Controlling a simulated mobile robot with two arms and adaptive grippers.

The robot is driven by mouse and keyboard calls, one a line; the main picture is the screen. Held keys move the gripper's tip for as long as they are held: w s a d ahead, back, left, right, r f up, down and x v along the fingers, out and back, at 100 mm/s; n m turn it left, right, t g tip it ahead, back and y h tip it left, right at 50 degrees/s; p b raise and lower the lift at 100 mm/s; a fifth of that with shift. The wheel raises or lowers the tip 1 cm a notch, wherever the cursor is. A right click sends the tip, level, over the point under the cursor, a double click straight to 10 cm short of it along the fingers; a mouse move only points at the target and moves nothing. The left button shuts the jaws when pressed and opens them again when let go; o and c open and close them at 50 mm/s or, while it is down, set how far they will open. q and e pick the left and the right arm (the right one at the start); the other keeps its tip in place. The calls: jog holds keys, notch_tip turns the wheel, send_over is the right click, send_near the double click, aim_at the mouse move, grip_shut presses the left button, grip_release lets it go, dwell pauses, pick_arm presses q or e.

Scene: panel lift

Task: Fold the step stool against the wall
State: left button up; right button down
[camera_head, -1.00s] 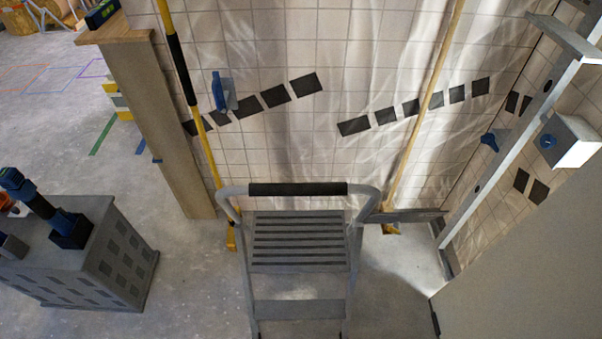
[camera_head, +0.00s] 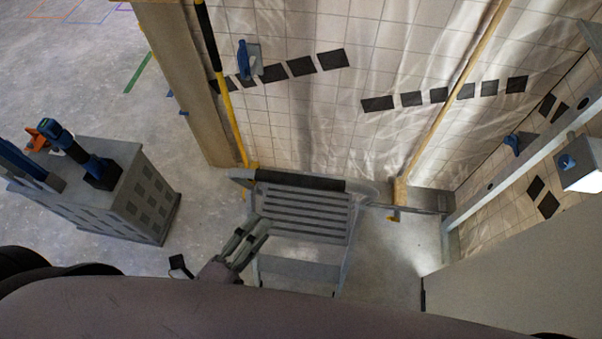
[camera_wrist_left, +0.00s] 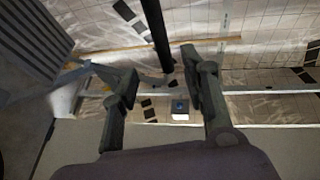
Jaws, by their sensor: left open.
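The grey step stool (camera_head: 297,215) stands unfolded on the floor in front of the tiled wall, with a ribbed step and a black-sleeved top bar (camera_head: 300,181). My left gripper (camera_head: 261,222) is open and empty, over the left part of the stool in the head view, below the top bar in the picture. In the left wrist view the open fingers (camera_wrist_left: 160,65) frame the black bar (camera_wrist_left: 155,30), which seems to lie beyond them. The ribbed step (camera_wrist_left: 30,40) shows at upper left there. Contact cannot be told. My right gripper is out of view.
A yellow pole (camera_head: 225,95) and a wooden pole (camera_head: 450,105) lean on the tiled wall (camera_head: 400,60). A grey perforated box (camera_head: 130,195) with blue-handled tools stands at left. A grey rail and pale panel (camera_head: 520,260) close off the right. Floor between box and stool is clear.

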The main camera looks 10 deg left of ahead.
aim_at(297, 184)
pick_arm(q)
jog(key=p+x, duration=0.3)
jog(key=x, duration=1.2)
jog(key=shift+w+f+p, duration=0.1)
jog(key=shift+w+p, duration=0.05)
jog(key=shift+p, duration=0.2)
jog(key=shift+w+d+f, duration=0.15)
jog(key=shift+w+d, duration=0.1)
jog(key=shift+w, duration=0.2)
jog(key=shift+c, duration=0.3)
jog(key=c, duration=0.7)
grip_shut()
